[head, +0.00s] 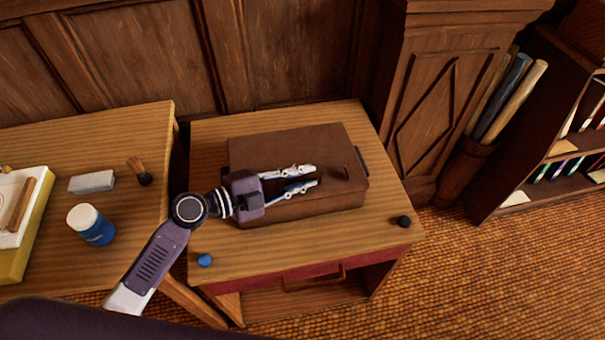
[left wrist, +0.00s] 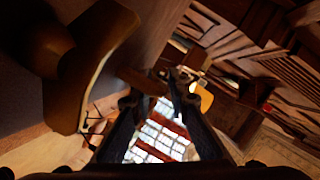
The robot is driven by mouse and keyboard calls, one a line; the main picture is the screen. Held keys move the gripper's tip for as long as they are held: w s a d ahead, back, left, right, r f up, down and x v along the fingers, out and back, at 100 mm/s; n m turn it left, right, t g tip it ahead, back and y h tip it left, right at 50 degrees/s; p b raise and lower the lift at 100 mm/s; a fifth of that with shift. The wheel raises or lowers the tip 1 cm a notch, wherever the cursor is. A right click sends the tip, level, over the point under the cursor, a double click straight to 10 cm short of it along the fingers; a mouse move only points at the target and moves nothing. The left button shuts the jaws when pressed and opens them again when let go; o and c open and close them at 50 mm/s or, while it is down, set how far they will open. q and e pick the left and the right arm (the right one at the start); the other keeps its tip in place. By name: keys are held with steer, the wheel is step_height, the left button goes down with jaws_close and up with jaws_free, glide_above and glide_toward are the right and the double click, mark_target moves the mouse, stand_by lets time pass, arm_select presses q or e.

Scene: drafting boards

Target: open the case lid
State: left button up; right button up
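The case (head: 285,145) is a flat dark brown box on a small wooden desk. Its lid looks shut, and a dark handle or fitting (head: 363,162) shows at its right end. My left gripper (head: 313,176) is over the case, pointing right, with its two fingers apart and nothing clearly between them in the head view. In the left wrist view the fingers (left wrist: 155,92) are also apart, and a brown strip shows near their tips; I cannot tell what it is. Whether the fingers touch the case is unclear. My right gripper is not in view.
The small desk (head: 235,258) bears a blue lump (head: 204,260) and a black lump (head: 404,221) near its front corners. On the left table are a blue jar (head: 92,226), a brush (head: 140,172) and a grey block (head: 91,182). Wooden panelling stands behind.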

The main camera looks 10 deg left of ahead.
mark_target(297, 164)
arm_select(q)
steer(key=c, duration=0.4)
jaws_close()
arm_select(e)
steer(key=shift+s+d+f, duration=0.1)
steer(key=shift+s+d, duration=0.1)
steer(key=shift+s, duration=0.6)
arm_select(q)
steer(key=shift+w+a+r+n, duration=0.1)
steer(key=shift+w+r+n, duration=0.1)
steer(key=shift+r, duration=0.35)
steer(key=shift+w+r+n, duration=0.15)
steer(key=shift+r+n, duration=0.05)
steer(key=shift+r, duration=0.35)
steer(key=w+a+r+n+g, duration=0.2)
steer(key=w+r+n+g, duration=0.1)
steer(key=r, duration=0.5)
steer(key=shift+w+r+n, duration=0.25)
steer(key=shift+w+n, duration=0.35)
steer(key=shift+w, duration=0.8)
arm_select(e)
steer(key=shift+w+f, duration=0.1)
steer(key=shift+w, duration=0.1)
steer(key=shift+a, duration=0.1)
